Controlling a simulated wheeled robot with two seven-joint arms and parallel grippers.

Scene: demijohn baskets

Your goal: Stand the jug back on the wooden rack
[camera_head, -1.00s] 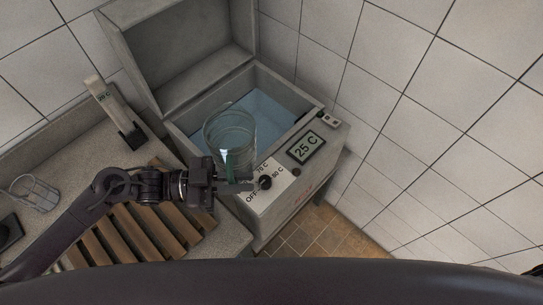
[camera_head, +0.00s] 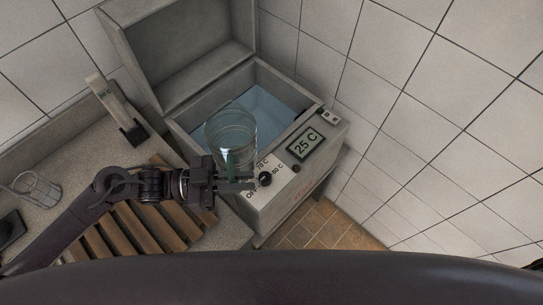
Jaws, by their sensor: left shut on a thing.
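The jug (camera_head: 231,124) is clear glass and appears upright, seen from above. It shows in front of the open water bath (camera_head: 184,123); I cannot tell how high it is over the bath's near edge. My left gripper (camera_head: 236,181) is shut on the jug at its near side, where the fingers partly hide the lower part of the jug. The wooden rack (camera_head: 124,231) has brown slats and lies on the counter at the lower left, partly under my left arm. My right gripper is not in view.
The bath's raised lid (camera_head: 190,52) stands behind it. Its front panel has a dial (camera_head: 265,178) and a display (camera_head: 306,145) reading 25 C. Tiled walls close in behind and right.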

